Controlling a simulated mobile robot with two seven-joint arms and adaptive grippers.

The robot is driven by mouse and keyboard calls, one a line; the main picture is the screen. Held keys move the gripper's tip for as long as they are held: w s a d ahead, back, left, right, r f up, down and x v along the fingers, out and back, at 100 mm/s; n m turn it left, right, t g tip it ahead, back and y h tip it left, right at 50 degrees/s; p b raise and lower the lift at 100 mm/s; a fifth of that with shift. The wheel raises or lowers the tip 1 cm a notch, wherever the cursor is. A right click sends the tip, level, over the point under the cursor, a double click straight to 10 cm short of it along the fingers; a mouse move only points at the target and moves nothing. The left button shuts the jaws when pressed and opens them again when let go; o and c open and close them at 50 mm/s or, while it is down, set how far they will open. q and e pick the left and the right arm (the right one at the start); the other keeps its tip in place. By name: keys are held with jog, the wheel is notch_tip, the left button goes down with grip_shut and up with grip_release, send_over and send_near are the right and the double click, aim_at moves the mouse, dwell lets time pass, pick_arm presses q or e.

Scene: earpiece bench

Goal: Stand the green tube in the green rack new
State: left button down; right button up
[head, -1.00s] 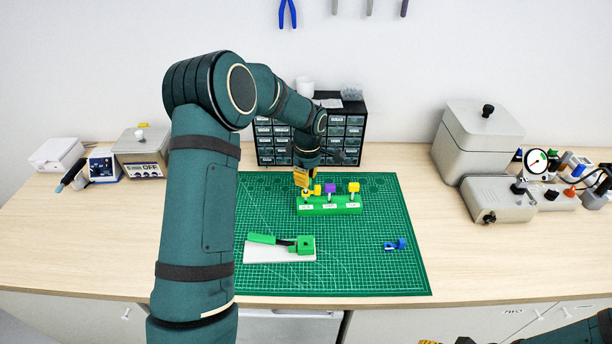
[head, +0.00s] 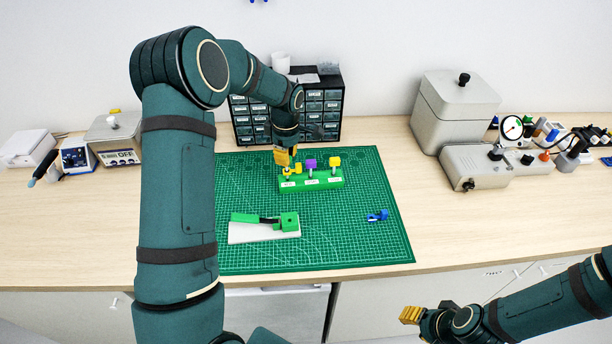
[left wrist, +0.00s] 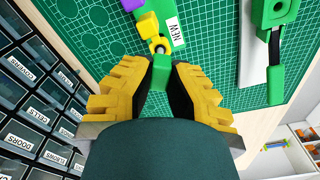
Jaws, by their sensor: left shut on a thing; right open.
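The green rack (head: 325,182) stands on the cutting mat, with white labels on its front. In the left wrist view its end (left wrist: 170,28) bears the label NEW. My left gripper (head: 284,158) is over the rack's left end. In the left wrist view the gripper (left wrist: 160,80) is shut on the green tube (left wrist: 160,70), of which a green block-like part shows. A yellow ring (left wrist: 158,45) with a dark middle lies just beyond it. I cannot tell whether the tube is in the rack. My right gripper (head: 410,315) is open and empty in front of the bench.
Purple (head: 311,163) and yellow (head: 335,162) blocks stand up from the rack. A drawer cabinet (head: 325,105) is close behind. A green-and-white device (head: 265,231) and a small blue part (head: 377,215) lie on the cutting mat (head: 340,240). The mat's front right is clear.

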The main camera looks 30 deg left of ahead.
pick_arm(q)
jog(key=shift+f+b, duration=1.05)
jog(key=shift+f, duration=0.35)
jog(key=c, duration=1.1)
grip_release()
jog(key=shift+o, duration=0.2)
jog(key=r, duration=1.2)
jog(key=shift+d, duration=0.25)
